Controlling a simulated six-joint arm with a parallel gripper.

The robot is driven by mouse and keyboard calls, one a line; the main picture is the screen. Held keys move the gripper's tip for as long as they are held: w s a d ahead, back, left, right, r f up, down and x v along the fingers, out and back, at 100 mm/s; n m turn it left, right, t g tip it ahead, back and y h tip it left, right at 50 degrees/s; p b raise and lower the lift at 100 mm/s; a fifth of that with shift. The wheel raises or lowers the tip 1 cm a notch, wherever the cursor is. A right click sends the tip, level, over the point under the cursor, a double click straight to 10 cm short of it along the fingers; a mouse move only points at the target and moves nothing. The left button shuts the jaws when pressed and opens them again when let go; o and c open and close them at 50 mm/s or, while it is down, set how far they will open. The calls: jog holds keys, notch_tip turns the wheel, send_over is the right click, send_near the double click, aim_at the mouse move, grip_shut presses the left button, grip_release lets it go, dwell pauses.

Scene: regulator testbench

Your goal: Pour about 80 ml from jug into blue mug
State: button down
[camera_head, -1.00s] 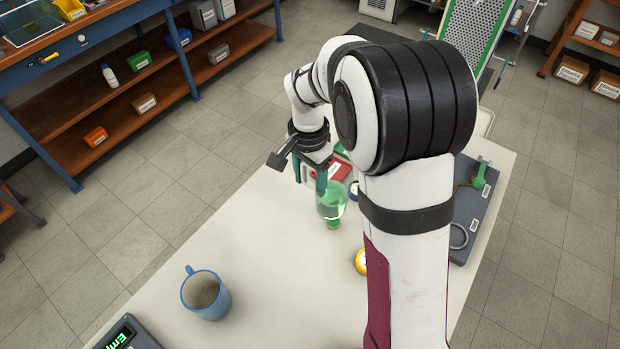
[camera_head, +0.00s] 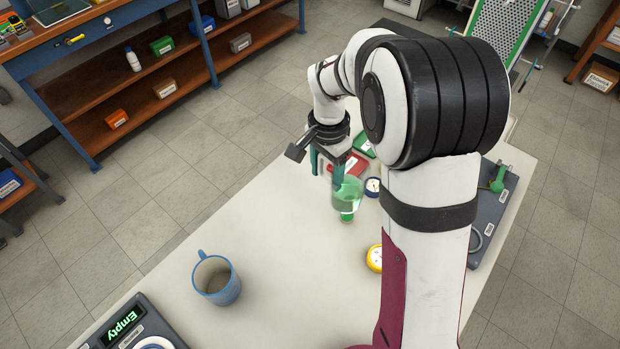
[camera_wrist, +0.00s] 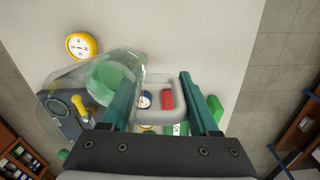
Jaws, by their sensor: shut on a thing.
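The jug (camera_head: 347,197) is clear and holds green liquid low inside. My gripper (camera_head: 327,172) is at its left side in the head view. In the wrist view the jug (camera_wrist: 88,85) looks tilted, and its clear handle lies between the two teal fingers of my gripper (camera_wrist: 158,88), which is shut on it. I cannot tell whether the jug's base touches the table. The blue mug (camera_head: 232,290) stands upright at the front left of the table, apart from the jug, with its handle toward the back. Its inside looks grey, with no green visible.
A scale (camera_head: 138,328) reading "Empty" is at the front left of the table (camera_head: 290,265). A yellow gauge (camera_head: 375,258), a blue-rimmed gauge (camera_head: 373,187), a red tray (camera_head: 348,166) and a dark testbench panel (camera_head: 508,205) lie nearby. The table between jug and mug is clear.

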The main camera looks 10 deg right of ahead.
jog(key=s+a+f, duration=0.1)
jog(key=a+f, duration=0.2)
jog(key=a, duration=0.3)
jog(key=s+a+f, duration=0.2)
jog(key=a+f, duration=0.1)
jog(key=a, duration=0.2)
jog(key=s+a+f, duration=0.1)
jog(key=a+f, duration=0.2)
jog(key=a, duration=0.3)
jog(key=shift+s+a+f, duration=0.25)
jog(key=shift+a, duration=0.1)
jog(key=shift+s, duration=0.1)
jog(key=shift+s+a+r+t+h, duration=0.2)
jog(key=shift+a+t+h, duration=0.1)
jog(key=shift+t+h, duration=0.4)
jog(key=shift+s+a+r+t+h, duration=0.2)
jog(key=shift+a+t+h, duration=0.1)
jog(key=shift+t+h, duration=0.4)
jog(key=shift+s+a+r+t+h, duration=0.2)
jog(key=shift+r+t+h, duration=0.45)
jog(key=shift+r+h, duration=0.15)
jog(key=shift+s+a+r+t+h, duration=0.2)
jog(key=shift+r+t+h, duration=0.4)
jog(key=shift+r+h, duration=0.2)
jog(key=shift+s+a+r+t+h, duration=0.15)
jog(key=shift+a+r+t+h, duration=0.05)
jog(key=shift+r+t+h, duration=0.6)
jog(key=shift+r, duration=0.3)
